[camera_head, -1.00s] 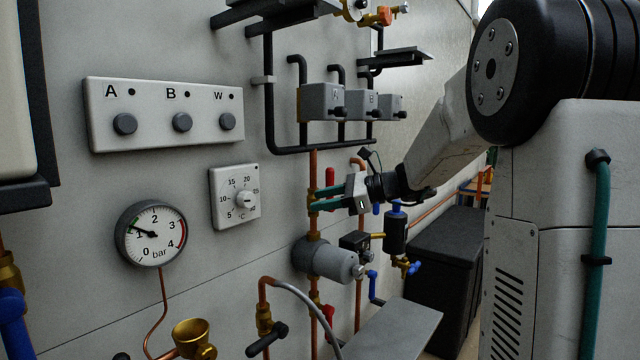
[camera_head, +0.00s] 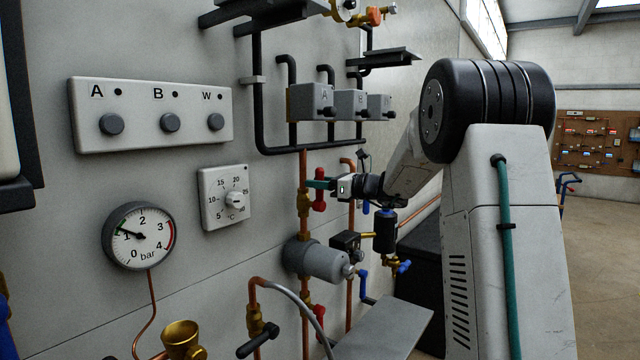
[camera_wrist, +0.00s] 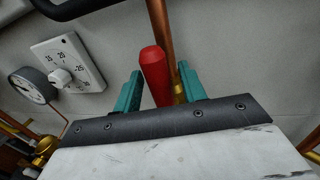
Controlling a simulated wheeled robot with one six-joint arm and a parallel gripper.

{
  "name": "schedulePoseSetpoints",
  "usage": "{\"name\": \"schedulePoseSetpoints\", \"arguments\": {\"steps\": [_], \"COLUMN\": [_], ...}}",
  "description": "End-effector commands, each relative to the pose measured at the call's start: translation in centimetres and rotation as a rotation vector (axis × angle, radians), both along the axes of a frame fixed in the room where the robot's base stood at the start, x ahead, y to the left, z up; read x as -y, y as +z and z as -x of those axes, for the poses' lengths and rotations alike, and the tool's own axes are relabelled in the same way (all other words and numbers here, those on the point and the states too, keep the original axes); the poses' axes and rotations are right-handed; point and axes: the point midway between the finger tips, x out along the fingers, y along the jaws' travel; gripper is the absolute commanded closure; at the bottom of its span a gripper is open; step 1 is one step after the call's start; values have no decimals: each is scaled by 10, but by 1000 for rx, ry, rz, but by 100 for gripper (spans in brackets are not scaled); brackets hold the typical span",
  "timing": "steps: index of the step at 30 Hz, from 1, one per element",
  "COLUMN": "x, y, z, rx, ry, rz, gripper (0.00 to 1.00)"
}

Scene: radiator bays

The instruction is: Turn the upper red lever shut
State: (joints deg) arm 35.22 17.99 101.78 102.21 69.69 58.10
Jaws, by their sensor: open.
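The upper red lever (camera_head: 320,203) is on the copper pipe above the grey pump. It stands upright along the pipe in the camera_head view, partly hidden by my gripper (camera_head: 318,184). In the camera_wrist view the red lever (camera_wrist: 154,76) stands between the two teal fingers of my gripper (camera_wrist: 160,90), which are open on either side of it. A gap shows on both sides, wider on the right, where the brass fitting and copper pipe lie behind. I cannot tell whether a finger touches the lever.
A lower red lever (camera_head: 319,318) is on the same pipe below the grey pump (camera_head: 315,260). A thermostat dial (camera_head: 226,197) and a pressure gauge (camera_head: 139,236) are on the wall to the left. Grey valve boxes (camera_head: 311,101) hang above.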

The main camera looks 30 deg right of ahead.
Motion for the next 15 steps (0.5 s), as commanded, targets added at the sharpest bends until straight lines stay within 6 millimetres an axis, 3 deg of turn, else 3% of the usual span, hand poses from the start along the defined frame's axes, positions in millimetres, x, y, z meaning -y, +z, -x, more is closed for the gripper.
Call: {"name": "schedulePoseSetpoints", "arguments": {"steps": [6,10,11,15], "x": [0,0,0,0], "y": [0,0,0,0], "z": [0,0,0,0], "rx": [1,1,1,0], "ry": [0,0,0,0], "rz": [1,1,1,0], "gripper": [59,95,100,100]}}
